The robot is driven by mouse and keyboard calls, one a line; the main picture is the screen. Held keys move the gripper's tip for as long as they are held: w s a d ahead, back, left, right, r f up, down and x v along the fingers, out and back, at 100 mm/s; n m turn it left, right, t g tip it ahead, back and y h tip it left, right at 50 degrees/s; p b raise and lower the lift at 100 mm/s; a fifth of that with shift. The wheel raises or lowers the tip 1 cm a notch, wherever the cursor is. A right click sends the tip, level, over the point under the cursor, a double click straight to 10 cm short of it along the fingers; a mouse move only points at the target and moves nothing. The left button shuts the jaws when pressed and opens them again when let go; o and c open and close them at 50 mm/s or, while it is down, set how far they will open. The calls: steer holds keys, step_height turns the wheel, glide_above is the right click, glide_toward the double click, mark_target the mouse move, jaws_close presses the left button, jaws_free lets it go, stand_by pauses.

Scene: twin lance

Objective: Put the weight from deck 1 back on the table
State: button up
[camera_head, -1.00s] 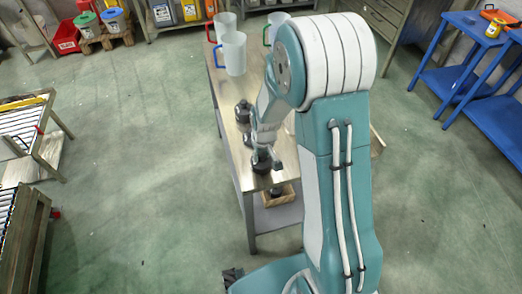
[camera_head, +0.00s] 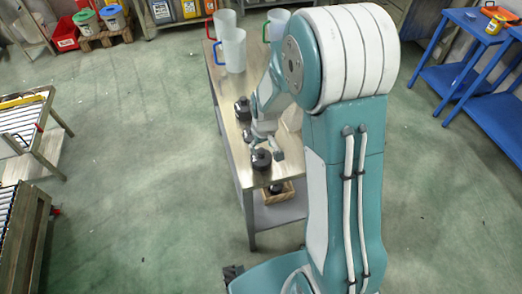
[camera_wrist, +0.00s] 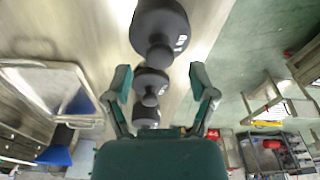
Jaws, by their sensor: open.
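A black weight (camera_head: 261,161) with a knob on top stands upright on the near end of the metal-topped table (camera_head: 236,87). Another black weight (camera_head: 242,110) stands farther back along the table's left edge. My gripper (camera_head: 266,148) is open and empty, just behind the near weight and apart from it. In the wrist view, my open gripper (camera_wrist: 160,82) has its fingers spread. Three dark weights there form a row: a near one (camera_wrist: 170,18), a middle one (camera_wrist: 150,76) and a partly hidden far one (camera_wrist: 146,113). I cannot tell which came from deck 1.
Clear jugs (camera_head: 234,52) stand at the table's far end. A wooden box (camera_head: 284,196) with a dark object sits low under the near end. A metal tray (camera_wrist: 88,75) shows in the wrist view.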

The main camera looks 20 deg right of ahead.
mark_target(263, 160)
steer(key=s+r+m+t, duration=0.1)
steer(key=s+r, duration=0.3)
steer(key=r, duration=0.6)
steer(key=s+r+t, duration=0.1)
steer(key=s+r, duration=0.4)
steer(key=r, duration=0.4)
steer(key=s+r+m+t, duration=0.1)
steer(key=s+r, duration=0.4)
steer(key=s, duration=0.6)
steer(key=shift+s+r+t, duration=0.3)
steer(key=shift+r+t, duration=0.1)
steer(key=shift+t, duration=0.2)
